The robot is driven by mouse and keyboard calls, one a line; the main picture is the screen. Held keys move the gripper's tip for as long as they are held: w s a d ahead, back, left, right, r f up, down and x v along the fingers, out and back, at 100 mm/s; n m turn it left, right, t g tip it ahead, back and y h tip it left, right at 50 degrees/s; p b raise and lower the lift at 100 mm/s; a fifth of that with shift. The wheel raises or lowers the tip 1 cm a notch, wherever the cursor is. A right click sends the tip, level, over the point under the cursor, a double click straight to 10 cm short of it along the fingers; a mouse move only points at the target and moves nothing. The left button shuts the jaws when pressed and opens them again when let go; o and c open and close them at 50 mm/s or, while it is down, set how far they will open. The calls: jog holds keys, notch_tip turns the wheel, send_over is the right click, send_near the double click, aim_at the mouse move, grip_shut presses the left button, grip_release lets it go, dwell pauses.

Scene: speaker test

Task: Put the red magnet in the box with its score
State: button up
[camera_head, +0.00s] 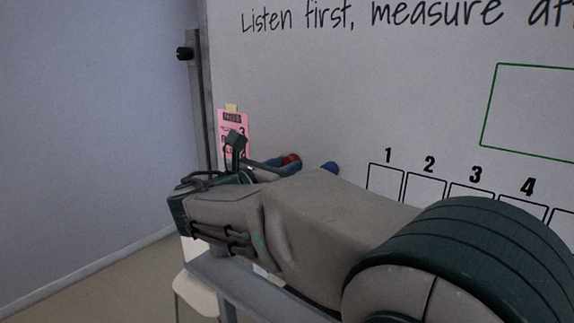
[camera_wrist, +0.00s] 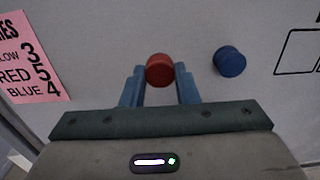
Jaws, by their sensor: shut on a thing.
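The red magnet (camera_wrist: 160,70) is between the two blue fingers of my gripper (camera_wrist: 159,75), which is shut on it. I cannot tell whether the magnet still touches the whiteboard. In the head view the red magnet (camera_head: 291,159) shows just past my arm. A pink note (camera_wrist: 31,58) on the left reads yellow (partly cut off) 3, red 5, blue 4. Numbered boxes stand in a row on the board: box 1 (camera_head: 385,181), box 2 (camera_head: 425,188), box 3 and box 4. A further box (camera_head: 566,220) is cut off at the right edge, its number out of view.
A blue magnet (camera_wrist: 229,61) sits on the board just right of my gripper; it also shows in the head view (camera_head: 330,168). A green outlined rectangle (camera_head: 483,125) is above the boxes. My arm hides the lower board.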

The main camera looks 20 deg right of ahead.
jog(key=shift+s+a, duration=0.45)
jog(key=shift+a, duration=0.1)
jog(key=shift+s+a, duration=0.1)
jog(key=shift+v, duration=1.95)
